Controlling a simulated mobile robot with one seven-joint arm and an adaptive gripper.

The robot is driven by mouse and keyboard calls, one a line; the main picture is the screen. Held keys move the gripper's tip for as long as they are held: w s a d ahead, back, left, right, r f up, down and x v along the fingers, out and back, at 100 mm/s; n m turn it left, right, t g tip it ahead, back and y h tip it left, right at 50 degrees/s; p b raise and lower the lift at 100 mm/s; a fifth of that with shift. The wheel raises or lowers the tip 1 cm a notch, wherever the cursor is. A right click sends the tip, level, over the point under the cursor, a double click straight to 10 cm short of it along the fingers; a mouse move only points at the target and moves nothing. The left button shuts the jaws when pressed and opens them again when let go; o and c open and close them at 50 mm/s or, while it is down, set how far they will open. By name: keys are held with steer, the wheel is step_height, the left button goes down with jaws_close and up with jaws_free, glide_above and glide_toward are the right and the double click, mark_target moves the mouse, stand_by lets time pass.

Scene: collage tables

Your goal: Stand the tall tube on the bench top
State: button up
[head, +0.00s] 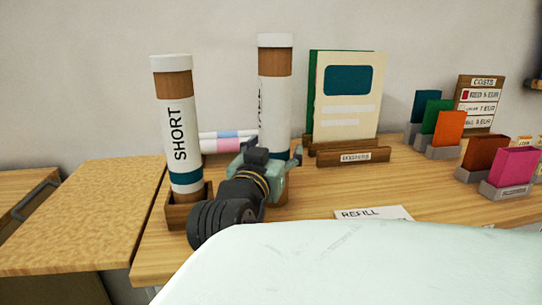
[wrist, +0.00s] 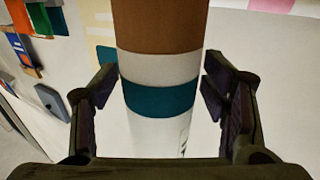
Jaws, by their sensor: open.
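The tall tube (head: 275,85) stands upright at the back of the wooden top, with a white cap, a brown band and a partly hidden label. In the wrist view, the tube (wrist: 160,97) shows brown, white and teal bands between the two fingers of my gripper (wrist: 158,92). The fingers are open, one on each side, with visible gaps to the tube. A lighter, speckled wooden top (head: 90,205) lies at the left; which surface is the bench top is not labelled.
A tube marked SHORT (head: 180,125) stands in a wooden holder (head: 180,215) just left of my gripper. Rolled sheets (head: 222,140) lie behind. Folders (head: 345,95), a REFILL card (head: 372,214) and coloured card holders (head: 510,170) are to the right. The left top is clear.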

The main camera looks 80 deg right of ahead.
steer(key=a+b, duration=0.3)
steer(key=a, duration=0.9)
steer(key=shift+w, duration=0.35)
